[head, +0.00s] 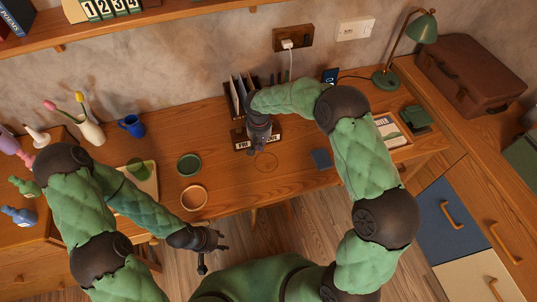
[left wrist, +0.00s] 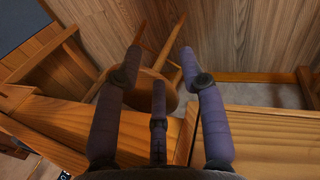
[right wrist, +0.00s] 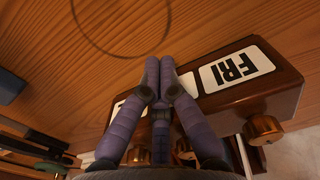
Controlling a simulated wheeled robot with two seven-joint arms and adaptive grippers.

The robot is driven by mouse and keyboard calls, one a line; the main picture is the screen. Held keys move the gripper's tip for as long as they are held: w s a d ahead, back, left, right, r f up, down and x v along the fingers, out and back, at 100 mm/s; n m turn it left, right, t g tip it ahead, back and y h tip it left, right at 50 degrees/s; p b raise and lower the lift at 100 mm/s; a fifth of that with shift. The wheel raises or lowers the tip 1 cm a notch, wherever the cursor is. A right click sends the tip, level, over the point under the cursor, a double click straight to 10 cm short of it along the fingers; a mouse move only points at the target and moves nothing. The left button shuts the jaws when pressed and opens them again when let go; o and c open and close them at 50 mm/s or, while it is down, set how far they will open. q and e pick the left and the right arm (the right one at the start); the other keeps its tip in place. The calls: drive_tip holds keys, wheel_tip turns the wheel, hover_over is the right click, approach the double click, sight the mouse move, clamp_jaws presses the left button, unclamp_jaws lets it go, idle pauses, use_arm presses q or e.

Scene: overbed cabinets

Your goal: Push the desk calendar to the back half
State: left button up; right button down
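The desk calendar (head: 242,144) is a wooden block with white cards, one reading FRI, standing on the wooden desk. In the right wrist view the calendar (right wrist: 238,72) shows its FRI card, and brass-coloured knobs at its side. My right gripper (head: 257,149) reaches down over the middle of the calendar and hides part of its cards. Its fingertips (right wrist: 160,66) are together with nothing seen between them; whether they touch the calendar I cannot tell. My left gripper (head: 215,243) is open and empty off the desk's front edge. Its spread fingers (left wrist: 159,55) have floor and a stool beyond them.
A ring outline (head: 265,161) marks the desk in front of the calendar. A file holder (head: 233,95) stands behind it and a dark blue pad (head: 321,158) lies to the right.

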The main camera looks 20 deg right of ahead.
drive_tip(key=shift+w, duration=0.15)
drive_tip(key=shift+w+b, duration=0.3)
drive_tip(key=shift+w, duration=2.15)
drive_tip(key=shift+w+a, duration=0.1)
drive_tip(key=shift+w, duration=0.35)
drive_tip(key=shift+s, duration=1.55)
drive_tip(key=shift+p, duration=0.3)
drive_tip(key=shift+s+r+p, duration=0.6)
drive_tip(key=shift+r+p, duration=0.05)
drive_tip(key=shift+r, duration=0.25)
drive_tip(key=shift+s+r+p, duration=1.2)
drive_tip(key=shift+s+r, duration=0.2)
drive_tip(key=shift+r, duration=0.2)
